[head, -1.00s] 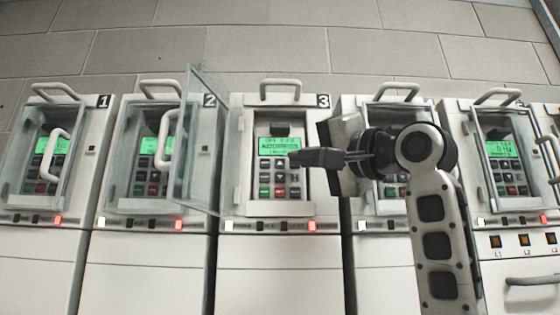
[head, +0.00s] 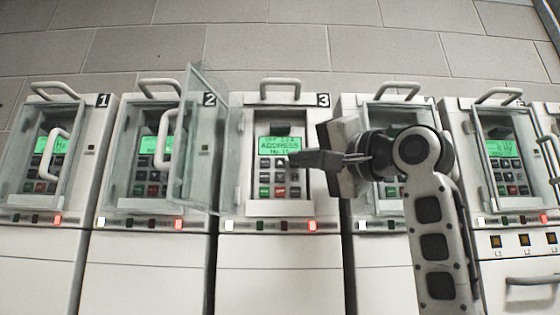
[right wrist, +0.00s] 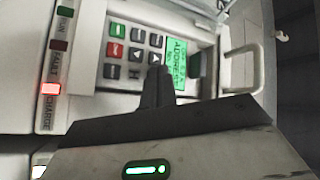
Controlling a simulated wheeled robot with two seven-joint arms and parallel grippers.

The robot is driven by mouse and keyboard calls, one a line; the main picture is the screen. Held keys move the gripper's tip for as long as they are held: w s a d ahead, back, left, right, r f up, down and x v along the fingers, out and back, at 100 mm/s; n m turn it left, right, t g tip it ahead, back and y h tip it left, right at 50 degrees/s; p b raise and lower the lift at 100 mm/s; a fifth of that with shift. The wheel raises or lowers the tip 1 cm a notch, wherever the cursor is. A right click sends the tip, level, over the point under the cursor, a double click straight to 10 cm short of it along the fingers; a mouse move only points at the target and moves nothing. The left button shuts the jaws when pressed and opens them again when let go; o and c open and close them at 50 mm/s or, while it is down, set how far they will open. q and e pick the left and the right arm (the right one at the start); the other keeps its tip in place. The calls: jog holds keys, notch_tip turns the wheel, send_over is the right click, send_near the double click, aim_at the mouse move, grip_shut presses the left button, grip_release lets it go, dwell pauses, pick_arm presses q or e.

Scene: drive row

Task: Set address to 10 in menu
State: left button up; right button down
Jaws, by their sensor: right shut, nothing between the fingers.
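Drive 3 (head: 240,215) stands in the middle of the head view with its clear cover (head: 200,150) swung open to the left. Its green display (head: 279,146) reads "ADDRESS", with a small "No." line below whose number I cannot read for sure. The keypad (head: 265,178) below it has dark, green and red keys, and shows in the right wrist view too (right wrist: 115,50). My right gripper (head: 293,158) is shut and empty, its tips at the upper right keys, hiding some; in the right wrist view its tips (right wrist: 158,76) overlap the keypad's edge. I cannot tell if they touch. My left gripper is out of view.
Drives 1 (head: 45,210) and 2 (head: 115,205) stand to the left with covers shut. Two more drives stand to the right, one partly behind my right arm. Drive 3's lamp strip (right wrist: 55,65) shows a red lamp lit. A handle (head: 280,84) tops drive 3.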

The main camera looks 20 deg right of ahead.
dwell(0.4)
jog(key=shift+s+a+b, duration=0.2)
jog(key=shift+s+b, duration=0.15)
jog(key=shift+s, duration=0.35)
jog(key=s+b, duration=0.1)
jog(key=s, duration=0.1)
jog(key=s+a+b, duration=0.1)
jog(key=s, duration=0.1)
jog(key=shift+s+a, duration=0.2)
jog(key=shift+s, duration=0.2)
dwell(3.3)
